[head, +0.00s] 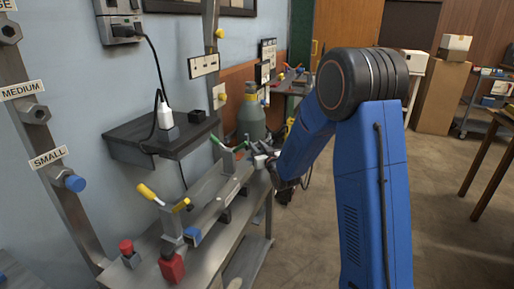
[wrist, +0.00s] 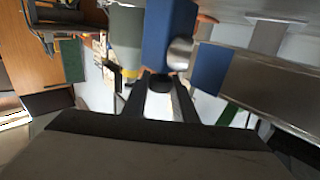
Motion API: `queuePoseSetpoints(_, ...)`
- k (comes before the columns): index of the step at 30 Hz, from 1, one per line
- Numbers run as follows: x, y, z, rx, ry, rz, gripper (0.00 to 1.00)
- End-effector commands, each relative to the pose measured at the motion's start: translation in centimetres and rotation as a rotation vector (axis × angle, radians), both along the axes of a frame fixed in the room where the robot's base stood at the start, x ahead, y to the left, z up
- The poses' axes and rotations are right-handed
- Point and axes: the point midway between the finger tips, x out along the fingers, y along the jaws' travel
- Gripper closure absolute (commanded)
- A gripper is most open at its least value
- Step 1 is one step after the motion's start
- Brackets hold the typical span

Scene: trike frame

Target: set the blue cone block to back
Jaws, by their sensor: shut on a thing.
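The blue cone block (wrist: 168,30) fills the top middle of the wrist view. It has a rounded silver end (wrist: 180,55) on its right side. My gripper (wrist: 163,78) is shut at its lower edge, with a dark rounded piece between the fingertips, seemingly part of the block. In the head view my gripper (head: 270,160) is over the far end of the grey metal bench (head: 205,205). The held piece is mostly hidden there by the fingers and arm.
A second blue block (head: 193,236) sits on the bench rail, nearer the camera. A yellow-handled clamp (head: 165,205), a green-handled clamp (head: 228,150) and red parts (head: 171,265) stand along the bench. A grey-green gas bottle (head: 251,118) stands behind.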

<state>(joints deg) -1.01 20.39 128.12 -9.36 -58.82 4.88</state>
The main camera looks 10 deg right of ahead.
Motion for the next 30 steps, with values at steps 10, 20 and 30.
queuePoseSetpoints(10,2.8,-2.1,0.1,0.0,-0.002,-0.001,1.0)
queuePoseSetpoints(20,2.8,-2.1,0.1,0.0,-0.002,-0.002,0.56)
queuePoseSetpoints(30,2.0,-2.2,0.0,0.0,0.0,-0.001,0.56)
